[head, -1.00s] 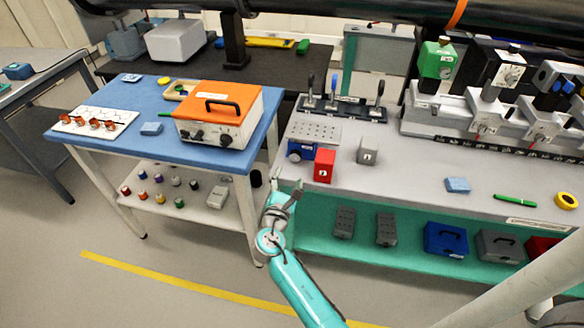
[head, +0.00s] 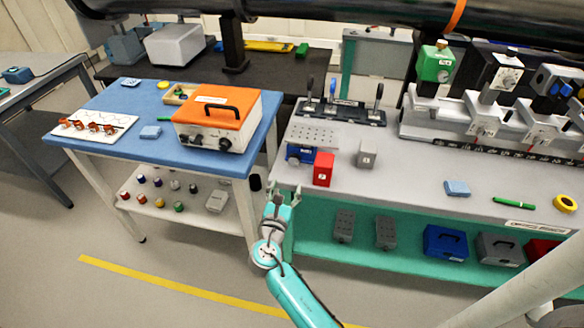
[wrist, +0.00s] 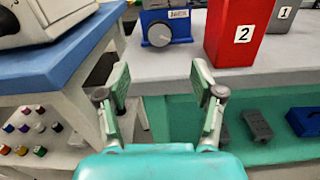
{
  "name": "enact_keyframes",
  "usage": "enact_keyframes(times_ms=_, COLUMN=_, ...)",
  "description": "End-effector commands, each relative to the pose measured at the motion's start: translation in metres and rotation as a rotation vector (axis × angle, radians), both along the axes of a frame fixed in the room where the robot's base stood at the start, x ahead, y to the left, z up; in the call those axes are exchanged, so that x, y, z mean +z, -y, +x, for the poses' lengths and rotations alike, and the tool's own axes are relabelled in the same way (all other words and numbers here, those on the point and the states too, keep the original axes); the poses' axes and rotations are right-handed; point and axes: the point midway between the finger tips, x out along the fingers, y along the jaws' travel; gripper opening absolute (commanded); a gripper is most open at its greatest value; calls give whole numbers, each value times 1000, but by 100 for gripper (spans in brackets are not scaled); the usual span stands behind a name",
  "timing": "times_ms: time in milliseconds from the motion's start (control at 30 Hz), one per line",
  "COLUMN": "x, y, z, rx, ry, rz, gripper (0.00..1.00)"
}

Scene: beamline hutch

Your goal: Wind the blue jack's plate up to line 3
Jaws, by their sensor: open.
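The blue jack (head: 300,154) stands at the left end of the grey bench, with a perforated grey plate (head: 312,133) on top. In the wrist view the jack (wrist: 166,28) shows a round grey knob (wrist: 160,34) on its front and a small white label above it. My gripper (head: 284,190) is open and empty, just in front of the bench edge and below the jack. In the wrist view its fingers (wrist: 163,88) point toward the jack, with a gap between them and the knob.
A red block marked 2 (head: 323,169) stands close to the jack's right, and a grey block marked 1 (head: 367,154) beyond it. The blue table (head: 101,98) with an orange-topped box (head: 215,120) is left.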

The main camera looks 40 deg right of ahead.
Motion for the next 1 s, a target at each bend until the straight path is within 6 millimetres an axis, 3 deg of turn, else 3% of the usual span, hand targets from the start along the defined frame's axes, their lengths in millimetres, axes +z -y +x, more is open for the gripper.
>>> enact_keyframes(times_ms=133, x=-1, y=1, z=2, rx=0, ry=-112, rz=-87, gripper=67)
enact_keyframes(times_ms=333, x=-1, y=10, z=9, rx=-1, ry=-143, rz=-113, gripper=67)
enact_keyframes(times_ms=733, x=-1, y=63, z=49, rx=-3, ry=-140, rz=-111, gripper=67)
enact_keyframes(times_ms=1000, x=-1, y=84, z=66, rx=-1, ry=-140, rz=-112, gripper=67)
